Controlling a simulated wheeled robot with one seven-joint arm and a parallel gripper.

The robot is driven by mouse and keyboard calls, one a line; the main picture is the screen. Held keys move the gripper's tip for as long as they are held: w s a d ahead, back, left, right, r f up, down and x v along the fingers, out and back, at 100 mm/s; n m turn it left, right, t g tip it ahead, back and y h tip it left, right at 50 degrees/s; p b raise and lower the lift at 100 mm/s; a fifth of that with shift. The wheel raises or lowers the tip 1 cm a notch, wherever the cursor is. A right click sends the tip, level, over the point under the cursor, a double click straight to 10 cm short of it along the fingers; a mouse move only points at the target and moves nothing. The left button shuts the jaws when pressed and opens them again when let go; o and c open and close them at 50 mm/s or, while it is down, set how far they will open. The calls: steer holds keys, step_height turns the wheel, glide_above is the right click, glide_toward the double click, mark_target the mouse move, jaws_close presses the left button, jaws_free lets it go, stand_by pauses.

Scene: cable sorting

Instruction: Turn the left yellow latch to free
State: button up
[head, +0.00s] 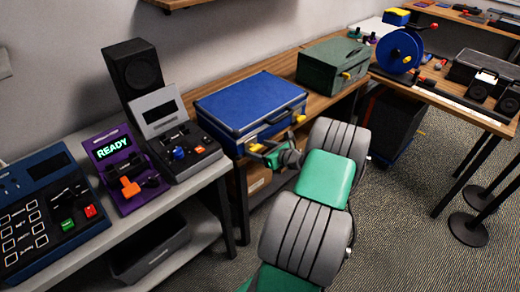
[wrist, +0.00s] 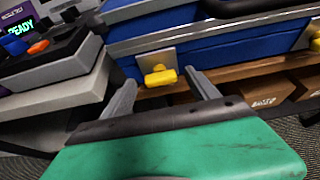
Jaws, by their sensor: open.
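A blue case (head: 250,108) with a grey rim lies closed on the wooden bench. The left yellow latch (head: 256,147) is on its front face; in the wrist view this latch (wrist: 160,76) sits on a metal plate, its wider bar lying roughly level. The right yellow latch (head: 300,118) shows farther along the front, and only its edge (wrist: 316,43) shows in the wrist view. My gripper (wrist: 156,82) is open, its two grey fingers on either side of the left latch in the picture. I cannot tell whether they touch it. In the head view my gripper (head: 268,152) is at the case's front left.
A black and grey device (head: 182,150) and a purple READY panel (head: 118,160) stand left of the case. A green box (head: 333,65) stands to the right. Cardboard boxes (wrist: 262,93) sit beneath the bench edge.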

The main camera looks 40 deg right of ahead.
steer(key=shift+w, duration=0.1)
steer(key=c, duration=1.4)
